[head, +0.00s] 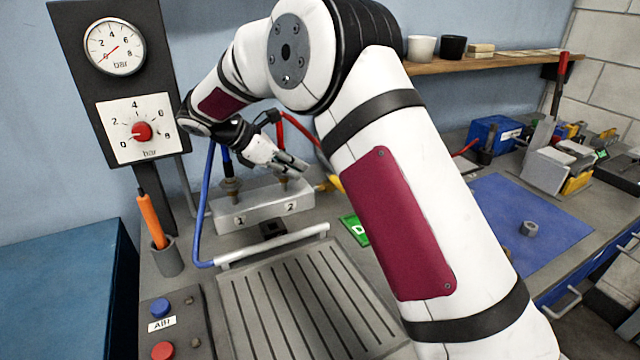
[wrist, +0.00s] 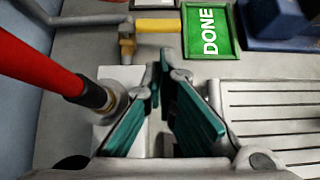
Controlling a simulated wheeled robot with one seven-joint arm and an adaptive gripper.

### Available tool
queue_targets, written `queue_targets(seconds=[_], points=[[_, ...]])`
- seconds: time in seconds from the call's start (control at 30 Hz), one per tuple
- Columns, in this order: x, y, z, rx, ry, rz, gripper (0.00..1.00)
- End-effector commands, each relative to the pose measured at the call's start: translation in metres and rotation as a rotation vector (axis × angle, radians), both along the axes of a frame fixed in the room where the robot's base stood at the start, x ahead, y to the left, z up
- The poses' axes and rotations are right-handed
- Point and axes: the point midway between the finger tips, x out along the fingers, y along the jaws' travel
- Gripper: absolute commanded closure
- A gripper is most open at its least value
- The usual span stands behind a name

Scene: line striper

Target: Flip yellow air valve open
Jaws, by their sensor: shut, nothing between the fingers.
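The yellow air valve handle (wrist: 158,26) lies sideways at the top of the wrist view, with its brass body (wrist: 127,42) at its left end. In the head view the yellow handle (head: 336,184) shows only in part, beside my arm, which hides the rest. My gripper (head: 300,165) is above the metal block marked 1 and 2 (head: 262,210). In the wrist view my gripper (wrist: 164,75) is shut and empty, its green-padded fingers pointing toward the valve. The handle appears beyond the fingertips and apart from them.
A red hose (wrist: 45,65) runs close to the left of my fingers. A green DONE sign (wrist: 209,32) sits right of the handle. A blue hose (head: 203,205) rises left of the block. A slatted plate (head: 300,300) lies in front.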

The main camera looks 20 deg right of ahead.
Motion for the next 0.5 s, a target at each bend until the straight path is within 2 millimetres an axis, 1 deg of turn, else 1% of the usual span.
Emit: queue_targets(seconds=[0.37, 0.5], points=[[0.0019, 0.0012, -0.0021, -0.006, 0.005, 0.007, 1.0], [0.0024, -0.0039, -0.0062, -0.007, 0.006, 0.005, 1.0]])
